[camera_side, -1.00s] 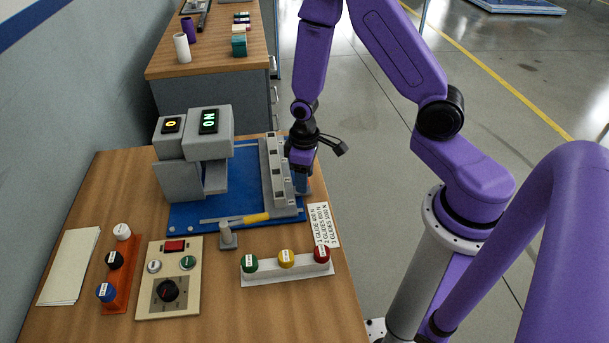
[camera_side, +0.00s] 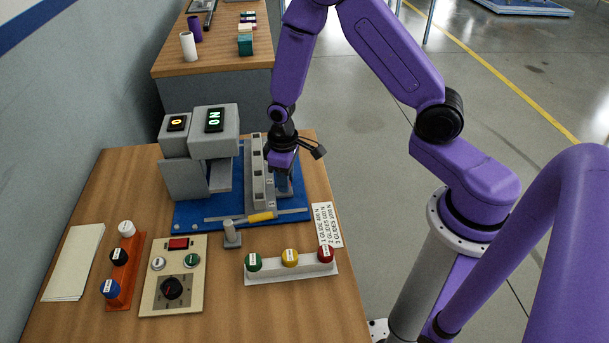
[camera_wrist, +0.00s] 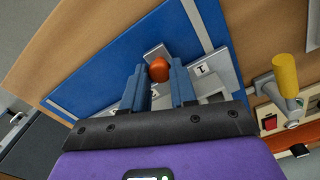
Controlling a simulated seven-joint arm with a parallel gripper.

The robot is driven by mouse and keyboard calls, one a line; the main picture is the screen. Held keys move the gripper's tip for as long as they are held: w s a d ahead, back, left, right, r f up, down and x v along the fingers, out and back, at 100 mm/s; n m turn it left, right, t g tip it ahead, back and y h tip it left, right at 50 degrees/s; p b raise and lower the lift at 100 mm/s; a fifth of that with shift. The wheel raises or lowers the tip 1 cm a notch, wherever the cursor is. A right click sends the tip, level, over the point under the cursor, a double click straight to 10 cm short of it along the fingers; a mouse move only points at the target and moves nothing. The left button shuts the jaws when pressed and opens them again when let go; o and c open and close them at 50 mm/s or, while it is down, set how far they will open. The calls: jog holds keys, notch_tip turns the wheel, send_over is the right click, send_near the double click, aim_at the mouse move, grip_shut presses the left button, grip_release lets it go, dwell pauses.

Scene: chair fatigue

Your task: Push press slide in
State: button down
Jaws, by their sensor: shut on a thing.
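The press slide (camera_side: 257,178) is a long grey bar with several square pockets, lying across the blue base plate (camera_side: 190,217). It stands just right of the grey press (camera_side: 214,132), with a narrow gap between them. My gripper (camera_side: 283,184) is at the slide's right side, pointing down, with its blue fingers low over the plate. In the wrist view, the fingers close around an orange knob (camera_wrist: 159,69) on a grey part of the slide. The fingers hide the knob's lower part.
A yellow-handled lever (camera_side: 261,217) lies along the plate's front edge, beside a grey post (camera_side: 231,236). In front are a button strip (camera_side: 291,265), a control box (camera_side: 173,280) and an orange rack (camera_side: 121,270). A printed card (camera_side: 326,226) lies at the right edge.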

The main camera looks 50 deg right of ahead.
aim_at(272, 192)
jog(key=w+a, duration=0.2)
jog(key=shift+w+a, duration=0.3)
jog(key=shift+w, duration=0.05)
jog(key=c, duration=0.9)
grip_release()
notch_tip(272, 192, up, 17)
jog(key=shift+r, duration=0.2)
